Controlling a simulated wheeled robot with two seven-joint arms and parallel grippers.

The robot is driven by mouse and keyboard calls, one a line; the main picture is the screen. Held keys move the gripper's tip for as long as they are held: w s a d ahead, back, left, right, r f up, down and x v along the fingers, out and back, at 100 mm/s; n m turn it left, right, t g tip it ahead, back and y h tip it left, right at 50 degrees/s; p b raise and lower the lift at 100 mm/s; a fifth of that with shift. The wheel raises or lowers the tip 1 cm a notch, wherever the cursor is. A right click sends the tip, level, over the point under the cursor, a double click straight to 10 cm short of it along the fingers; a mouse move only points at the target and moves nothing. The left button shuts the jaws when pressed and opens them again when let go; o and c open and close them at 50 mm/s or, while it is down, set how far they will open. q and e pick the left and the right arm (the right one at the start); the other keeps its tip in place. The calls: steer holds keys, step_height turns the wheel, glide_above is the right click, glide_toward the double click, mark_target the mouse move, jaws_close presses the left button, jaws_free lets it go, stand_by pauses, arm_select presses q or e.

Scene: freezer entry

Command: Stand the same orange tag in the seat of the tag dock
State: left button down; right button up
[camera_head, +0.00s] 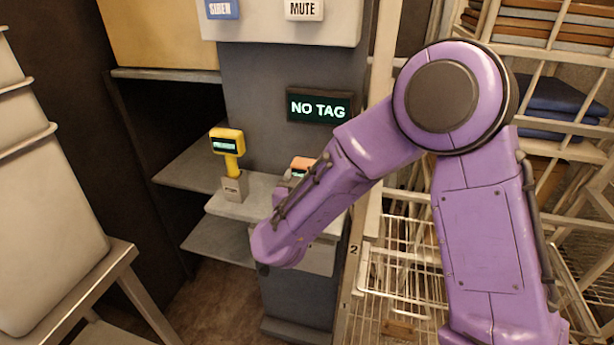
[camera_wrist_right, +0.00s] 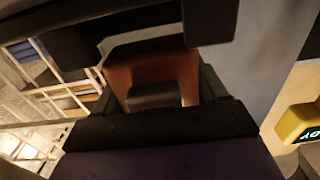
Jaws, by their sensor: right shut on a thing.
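The orange tag (camera_head: 303,163) shows only in part in the head view, over the grey ledge and behind my purple right forearm. In the right wrist view the orange tag (camera_wrist_right: 150,70) fills the space between the dark fingers of my right gripper (camera_wrist_right: 145,30), which is shut on it. The tag's lower end is hidden. A lit sign reading "NO TAG" (camera_head: 319,107) is on the grey column above the ledge. The dock's seat is hidden or cannot be made out behind my arm, so I cannot tell whether the tag touches it. My left gripper is out of view.
A yellow device (camera_head: 228,142) with a small lit screen stands in a grey base on the left of the ledge (camera_head: 240,208). It also shows in the right wrist view (camera_wrist_right: 300,122). Wire racks (camera_head: 410,260) stand at the right, a pale bin (camera_head: 45,200) at the left.

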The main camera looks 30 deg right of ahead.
stand_by(0.8)
steer(key=shift+f, duration=1.15)
stand_by(1.0)
steer(key=o, duration=1)
steer(key=b+v, duration=0.1)
steer(key=v, duration=0.9)
steer(key=shift+s+a, duration=0.15)
steer(key=shift+a, duration=0.1)
